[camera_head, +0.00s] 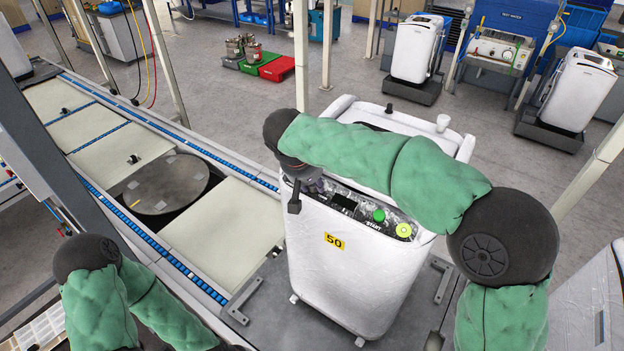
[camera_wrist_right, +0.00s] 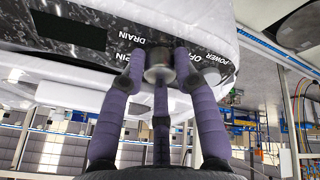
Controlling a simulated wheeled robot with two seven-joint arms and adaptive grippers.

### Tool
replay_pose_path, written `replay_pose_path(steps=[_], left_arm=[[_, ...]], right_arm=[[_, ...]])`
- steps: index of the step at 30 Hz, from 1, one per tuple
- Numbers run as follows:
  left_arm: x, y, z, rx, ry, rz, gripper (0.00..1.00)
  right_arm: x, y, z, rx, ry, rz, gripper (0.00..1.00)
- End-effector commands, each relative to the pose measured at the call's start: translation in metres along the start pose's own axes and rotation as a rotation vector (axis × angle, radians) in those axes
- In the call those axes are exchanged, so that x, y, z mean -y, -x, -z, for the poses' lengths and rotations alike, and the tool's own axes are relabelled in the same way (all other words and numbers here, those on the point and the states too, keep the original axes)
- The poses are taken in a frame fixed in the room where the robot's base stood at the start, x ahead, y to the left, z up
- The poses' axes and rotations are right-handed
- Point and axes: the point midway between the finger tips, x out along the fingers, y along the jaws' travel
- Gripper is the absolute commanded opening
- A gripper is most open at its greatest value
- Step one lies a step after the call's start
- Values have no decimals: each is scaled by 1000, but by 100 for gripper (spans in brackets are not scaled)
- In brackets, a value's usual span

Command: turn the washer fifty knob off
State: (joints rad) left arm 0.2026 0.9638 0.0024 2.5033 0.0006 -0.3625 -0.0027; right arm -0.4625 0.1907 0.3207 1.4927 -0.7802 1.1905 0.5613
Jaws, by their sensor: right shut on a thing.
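The white washer (camera_head: 345,270) with the yellow "50" label (camera_head: 334,241) stands in the middle of the head view. Its dark control panel (camera_head: 362,210) runs along the top front edge. My right gripper (camera_head: 312,185) is at the left end of that panel. In the right wrist view my purple fingers (camera_wrist_right: 160,82) are closed around a grey round knob (camera_wrist_right: 159,58). The words DRAIN, SPIN, OFF and POWER are printed around it. The knob's pointer setting cannot be made out. In the head view my gripper and arm hide the knob. My left gripper is out of view; only its padded arm shows.
A green START button (camera_head: 379,215) and a yellow-green button (camera_head: 403,230) sit on the panel's right part. A conveyor (camera_head: 215,235) runs along the washer's left. Other white washers (camera_head: 415,50) stand behind.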

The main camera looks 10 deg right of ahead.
Motion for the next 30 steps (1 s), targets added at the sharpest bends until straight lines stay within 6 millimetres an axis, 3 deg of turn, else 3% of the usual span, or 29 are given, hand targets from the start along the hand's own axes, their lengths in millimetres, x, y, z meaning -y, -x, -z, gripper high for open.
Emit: replay_pose_path(steps=[30], left_arm=[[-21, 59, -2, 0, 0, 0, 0]], right_arm=[[1, 3, 0, -63, 958, 119, 0]])
